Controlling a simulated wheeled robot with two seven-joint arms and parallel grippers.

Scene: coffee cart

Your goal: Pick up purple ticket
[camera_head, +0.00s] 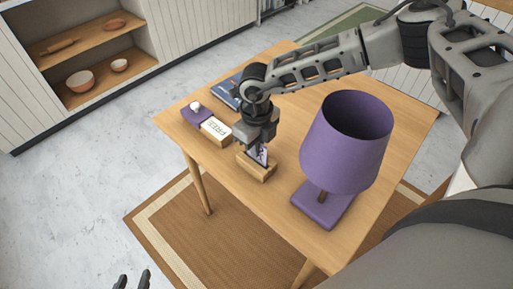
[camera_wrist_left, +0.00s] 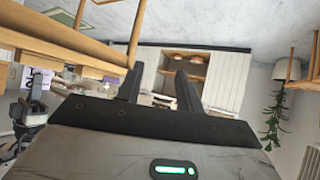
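The purple ticket (camera_head: 260,154), pale purple with dark marks, stands in a slot of a small wooden block (camera_head: 257,171) on the table. My right gripper (camera_head: 262,146) points down from above at the ticket's top part. Whether its fingers are closed on the ticket cannot be told. The ticket also shows small in the left wrist view (camera_wrist_left: 38,79), with my right gripper beside it. My left gripper (camera_head: 133,281) is far from the table, at the bottom edge. Its fingers are apart with nothing between them in the left wrist view (camera_wrist_left: 158,88).
A purple lamp (camera_head: 344,145) stands right of the block on the wooden table (camera_head: 398,119). A box labelled FREE (camera_head: 215,130), a purple box (camera_head: 195,116) and a blue book (camera_head: 225,92) lie left of my right gripper. A shelf (camera_head: 91,60) with bowls stands behind.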

